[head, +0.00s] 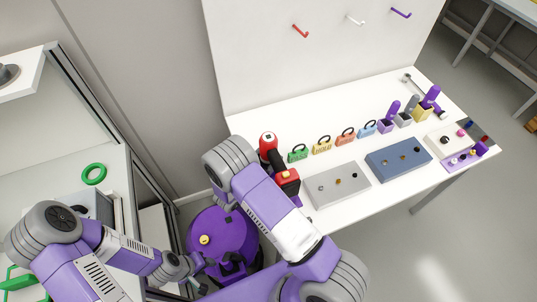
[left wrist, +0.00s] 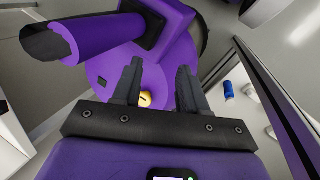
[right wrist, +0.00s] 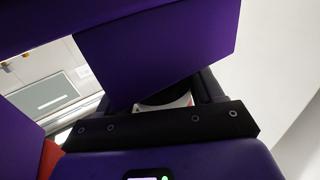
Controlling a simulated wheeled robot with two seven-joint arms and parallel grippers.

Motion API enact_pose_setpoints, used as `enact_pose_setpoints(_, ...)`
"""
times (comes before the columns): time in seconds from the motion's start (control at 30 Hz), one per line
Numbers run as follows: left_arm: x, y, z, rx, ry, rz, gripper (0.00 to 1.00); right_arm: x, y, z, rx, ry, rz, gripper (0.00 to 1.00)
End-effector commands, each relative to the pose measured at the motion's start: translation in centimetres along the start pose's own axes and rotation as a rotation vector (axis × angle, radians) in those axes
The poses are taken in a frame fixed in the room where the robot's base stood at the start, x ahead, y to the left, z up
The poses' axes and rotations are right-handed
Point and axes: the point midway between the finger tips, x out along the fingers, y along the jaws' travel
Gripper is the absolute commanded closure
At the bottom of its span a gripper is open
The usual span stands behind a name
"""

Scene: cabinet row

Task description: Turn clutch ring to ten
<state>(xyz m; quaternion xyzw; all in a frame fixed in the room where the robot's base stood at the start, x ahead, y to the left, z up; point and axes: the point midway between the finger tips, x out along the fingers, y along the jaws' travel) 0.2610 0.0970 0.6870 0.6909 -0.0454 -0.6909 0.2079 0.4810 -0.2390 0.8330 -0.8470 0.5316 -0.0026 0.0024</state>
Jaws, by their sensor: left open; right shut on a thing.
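The red and black drill (head: 288,179) stands at the near left edge of the white table in the head view, partly covered by my right arm. Its rounded red top (head: 267,142) shows beyond the arm. Its clutch ring and numbers cannot be read. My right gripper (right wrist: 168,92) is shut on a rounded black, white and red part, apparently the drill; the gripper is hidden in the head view. My left gripper (head: 198,265) is open and empty, low over my purple base, away from the drill. Its two fingers stand apart in the left wrist view (left wrist: 158,70).
The white table (head: 325,222) holds several coloured padlocks (head: 321,146), a grey panel (head: 338,188), a blue panel (head: 398,158) and purple holders (head: 387,125). Hooks (head: 300,31) are on the wall board. A green ring (head: 94,173) lies on the left counter.

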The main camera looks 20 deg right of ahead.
Motion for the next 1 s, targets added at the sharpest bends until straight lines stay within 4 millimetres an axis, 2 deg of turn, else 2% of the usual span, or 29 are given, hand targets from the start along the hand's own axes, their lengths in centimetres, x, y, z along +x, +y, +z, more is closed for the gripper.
enact_pose_setpoints(0.3, 0.0, 0.0, 0.0, 0.0, 0.0, 0.0, 0.57, 0.0, 0.0, 0.1, -0.002, -0.001, -0.018, 0.64)
enact_pose_setpoints(0.33, 0.0, 0.0, 0.0, 0.0, 0.0, 0.0, 0.57, 0.0, 0.0, 0.1, -0.002, -0.001, -0.018, 0.32)
enact_pose_setpoints(0.47, 0.0, 0.0, 0.0, 0.0, 0.0, 0.0, 0.57, 0.0, 0.0, 0.1, -0.002, -0.001, -0.017, 0.13)
enact_pose_setpoints(0.77, -0.1, 0.0, 0.0, 0.0, 0.0, 0.0, 0.57, -0.2, 0.0, 0.0, -0.001, -0.001, -0.017, 0.13)
enact_pose_setpoints(0.87, -0.1, 0.1, 0.0, 0.0, 0.0, 0.0, 0.57, -1.1, -0.1, 0.0, -0.001, -0.001, -0.019, 0.13)
enact_pose_setpoints(1.0, -0.3, 0.1, 0.0, 0.0, 0.0, 0.0, 0.57, -3.5, -0.1, 0.0, -0.001, -0.002, -0.022, 0.13)
